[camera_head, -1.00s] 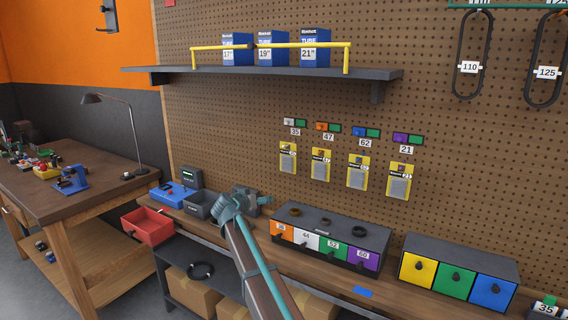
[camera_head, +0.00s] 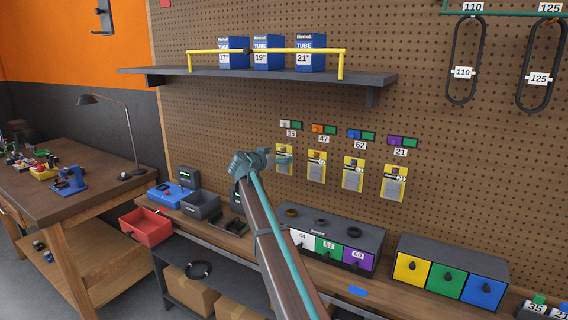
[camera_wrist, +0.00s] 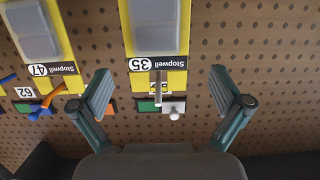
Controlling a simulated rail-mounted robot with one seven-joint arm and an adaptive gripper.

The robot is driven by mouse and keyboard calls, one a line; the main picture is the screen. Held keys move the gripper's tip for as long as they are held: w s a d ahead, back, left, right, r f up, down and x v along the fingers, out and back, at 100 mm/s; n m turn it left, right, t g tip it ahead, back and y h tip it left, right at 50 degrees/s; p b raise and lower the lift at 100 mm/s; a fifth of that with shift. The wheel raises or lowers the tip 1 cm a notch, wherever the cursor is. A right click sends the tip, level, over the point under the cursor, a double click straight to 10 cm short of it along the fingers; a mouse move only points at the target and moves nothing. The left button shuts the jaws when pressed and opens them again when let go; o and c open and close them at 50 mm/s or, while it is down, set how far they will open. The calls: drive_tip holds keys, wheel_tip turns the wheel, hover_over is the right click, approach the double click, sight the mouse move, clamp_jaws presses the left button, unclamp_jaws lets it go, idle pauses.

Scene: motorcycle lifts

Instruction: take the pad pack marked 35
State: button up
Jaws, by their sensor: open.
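The pad pack marked 35 (camera_head: 284,169) hangs on the pegboard, leftmost in a row of yellow packs, partly covered by my gripper. In the wrist view the pack (camera_wrist: 157,28) appears upside down, with its 35 label (camera_wrist: 157,65) and its hanging peg between the open fingers. My gripper (camera_wrist: 165,92) is open, with one finger on each side of the pack's peg end. In the head view my gripper (camera_head: 270,161) is close to the pack. I cannot tell how much gap is left to the board.
The pack marked 47 (camera_wrist: 38,42) hangs beside pack 35, close to one finger. Packs 62 (camera_head: 353,175) and 21 (camera_head: 394,184) hang farther right. A shelf (camera_head: 260,76) with tube boxes is above. Drawer boxes (camera_head: 330,228) and bins stand on the bench below.

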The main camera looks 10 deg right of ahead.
sight(284, 156)
drive_tip(key=p+x, duration=0.2)
drive_tip(key=x, duration=0.2)
drive_tip(key=shift+d, duration=0.2)
drive_tip(key=shift+w+d+f, duration=0.15)
drive_tip(key=shift+w+f, duration=0.05)
drive_tip(key=c, duration=1.3)
drive_tip(key=shift+o, duration=0.2)
drive_tip(key=shift+r+b, duration=0.1)
drive_tip(key=shift+b, duration=0.45)
